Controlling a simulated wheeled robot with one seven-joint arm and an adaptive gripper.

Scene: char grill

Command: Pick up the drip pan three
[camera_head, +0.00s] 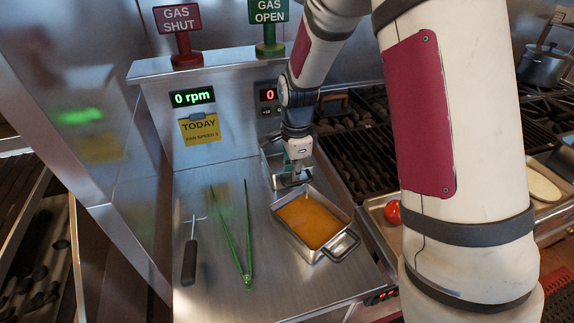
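A rectangular metal pan (336,248) holding orange-brown liquid sits on the steel counter, with a loop handle (343,246) at its near right end. I see no number on it. My gripper (293,181) points down at the far left end of the pan, close to its rim. The fingers are small and partly lost against the metal, so I cannot tell if they are open or shut, or if they touch the pan.
Green tongs (247,281) and a black-handled tool (189,262) lie left of the pan on the steel counter (215,300). A panel with displays and two signs stands behind. Grill grates (362,160) and a tray with a red round item (393,211) are to the right.

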